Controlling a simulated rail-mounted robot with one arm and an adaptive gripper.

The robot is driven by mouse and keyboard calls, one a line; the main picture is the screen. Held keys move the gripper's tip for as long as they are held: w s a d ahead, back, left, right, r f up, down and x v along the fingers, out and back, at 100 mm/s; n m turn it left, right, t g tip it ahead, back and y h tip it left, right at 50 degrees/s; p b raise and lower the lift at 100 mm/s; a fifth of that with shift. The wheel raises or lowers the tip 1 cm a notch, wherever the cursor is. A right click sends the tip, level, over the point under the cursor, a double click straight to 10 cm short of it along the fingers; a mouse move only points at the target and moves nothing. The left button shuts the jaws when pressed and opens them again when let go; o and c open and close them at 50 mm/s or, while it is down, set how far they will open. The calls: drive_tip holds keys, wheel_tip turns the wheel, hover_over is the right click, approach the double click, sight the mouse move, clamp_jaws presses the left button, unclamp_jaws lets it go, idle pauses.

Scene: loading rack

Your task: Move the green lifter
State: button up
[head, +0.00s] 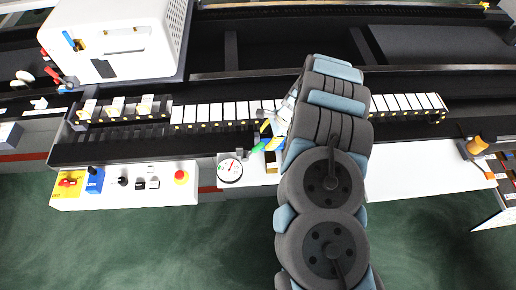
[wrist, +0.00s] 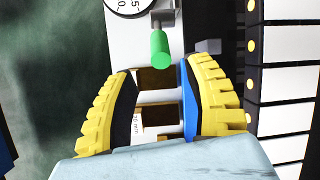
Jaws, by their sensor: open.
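The green lifter (wrist: 161,47) is a small green cylinder on a grey stem. In the wrist view it is upper centre, just beyond the fingertips and a little right of the midline between them. In the head view the green lifter (head: 257,148) shows as a small green tip right of the dial gauge (head: 230,170). My gripper (wrist: 163,72) has two yellow ribbed fingers spread apart, with nothing held between them. In the head view my gripper (head: 263,134) is partly hidden by my arm. A blue plate (wrist: 187,100) and a brown-and-white block (wrist: 155,84) show between the fingers.
A row of white blocks (head: 225,112) runs along the dark rack behind the lifter. A white control panel (head: 125,187) with a blue switch and red button is at left. A white machine (head: 115,38) stands at upper left. An orange-capped item (head: 478,146) is at right.

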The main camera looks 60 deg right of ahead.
sight(258, 149)
drive_tip(key=shift+p+x, duration=0.6)
drive_tip(key=shift+x, duration=3.6)
drive_tip(key=shift+w, duration=0.1)
clamp_jaws()
